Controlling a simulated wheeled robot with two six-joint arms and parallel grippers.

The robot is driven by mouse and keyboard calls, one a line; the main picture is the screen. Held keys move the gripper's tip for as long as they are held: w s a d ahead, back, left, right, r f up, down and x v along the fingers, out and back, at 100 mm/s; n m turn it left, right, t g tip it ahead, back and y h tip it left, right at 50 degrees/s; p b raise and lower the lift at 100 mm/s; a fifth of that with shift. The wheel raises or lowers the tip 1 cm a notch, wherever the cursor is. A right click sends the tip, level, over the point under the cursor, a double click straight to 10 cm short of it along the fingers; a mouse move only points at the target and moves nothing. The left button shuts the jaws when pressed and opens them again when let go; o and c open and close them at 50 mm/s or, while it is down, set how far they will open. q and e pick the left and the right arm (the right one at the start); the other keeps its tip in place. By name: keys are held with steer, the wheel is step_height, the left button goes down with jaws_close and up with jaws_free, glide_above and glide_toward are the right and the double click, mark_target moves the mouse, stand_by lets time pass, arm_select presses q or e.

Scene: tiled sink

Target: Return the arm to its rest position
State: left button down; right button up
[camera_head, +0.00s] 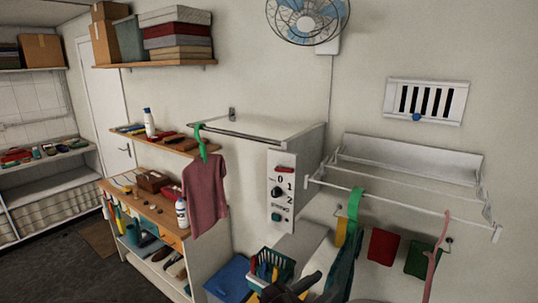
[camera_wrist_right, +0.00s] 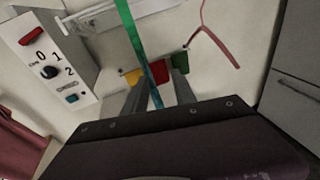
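My right gripper (camera_head: 306,286) shows dark at the bottom edge of the head view, in front of the green basket. In the right wrist view its two grey fingers (camera_wrist_right: 156,92) stand apart. A green hanger (camera_head: 354,208) with a dark teal garment (camera_head: 343,262) hangs from the white wall rack (camera_head: 400,198), to the right of the gripper. In the right wrist view the hanger (camera_wrist_right: 128,22) and garment (camera_wrist_right: 155,85) appear edge-on, in line with the gap between the fingers; I cannot tell their depth from it. My left gripper is not in view.
A maroon shirt (camera_head: 205,192) hangs on a green hanger left of the control panel (camera_head: 281,190). A pink hanger (camera_head: 435,262) hangs at the right. A green basket (camera_head: 270,266) stands near my right gripper. Red and green cloths (camera_head: 383,246) hang on the wall.

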steer(key=s+d+f+m+g+y+b, duration=0.2)
steer(key=s+d+f+m+g, duration=0.3)
steer(key=f, duration=0.4)
steer(key=s+d+f+m+g+y+b, duration=0.2)
steer(key=s+d+f+m+g, duration=0.3)
steer(key=f, duration=0.5)
steer(key=a+f+m+y+b, duration=0.3)
steer(key=f+m+y, duration=0.5)
steer(key=m, duration=0.8)
steer(key=shift+s+f+b, duration=0.3)
steer(key=shift+f+b, duration=0.05)
steer(key=shift+f, duration=0.05)
